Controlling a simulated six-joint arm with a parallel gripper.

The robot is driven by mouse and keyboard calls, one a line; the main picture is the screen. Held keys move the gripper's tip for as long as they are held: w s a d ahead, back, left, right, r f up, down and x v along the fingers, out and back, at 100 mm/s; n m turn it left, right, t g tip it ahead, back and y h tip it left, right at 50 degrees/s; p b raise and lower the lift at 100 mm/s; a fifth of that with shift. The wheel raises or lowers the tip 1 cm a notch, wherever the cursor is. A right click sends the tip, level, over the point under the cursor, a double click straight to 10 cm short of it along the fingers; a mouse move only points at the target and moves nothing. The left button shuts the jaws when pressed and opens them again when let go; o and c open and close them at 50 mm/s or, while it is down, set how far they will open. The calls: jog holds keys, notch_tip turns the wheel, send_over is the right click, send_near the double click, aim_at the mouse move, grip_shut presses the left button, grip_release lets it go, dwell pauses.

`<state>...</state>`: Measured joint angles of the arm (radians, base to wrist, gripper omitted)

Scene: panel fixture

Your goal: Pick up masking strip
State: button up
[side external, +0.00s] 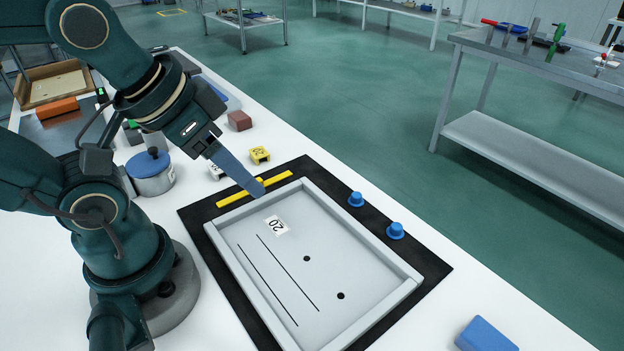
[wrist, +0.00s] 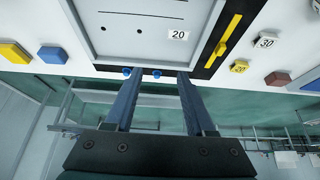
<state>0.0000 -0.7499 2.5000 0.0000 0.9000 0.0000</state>
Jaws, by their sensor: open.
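The masking strip appears to be the long yellow bar (side external: 231,198) with a small raised grip, lying on the black mat along the far-left edge of the grey panel tray. In the wrist view the yellow bar (wrist: 232,30) lies to the right of both fingers. My gripper (side external: 256,189) has long blue fingers pointing down, and in the side view they overlap the middle of the bar. In the wrist view my gripper (wrist: 155,78) is open with nothing held between its fingers. Height above the bar is hard to tell.
The grey tray (side external: 406,284) holds a panel (side external: 335,262) with a "20" label, two holes and two dark lines. Two blue knobs (side external: 355,199) (side external: 395,230) stand on the mat's right. A yellow block (side external: 259,155), white block (side external: 216,171) and brown block (side external: 240,120) stand behind the bar.

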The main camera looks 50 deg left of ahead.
jog(key=g, duration=0.6)
send_over(236, 197)
jog(key=w, duration=0.4)
notch_tip(236, 197, down, 10)
jog(key=shift+r, duration=0.1)
jog(key=shift+s+a+f, duration=0.1)
jog(key=shift+f, duration=2.45)
grip_shut()
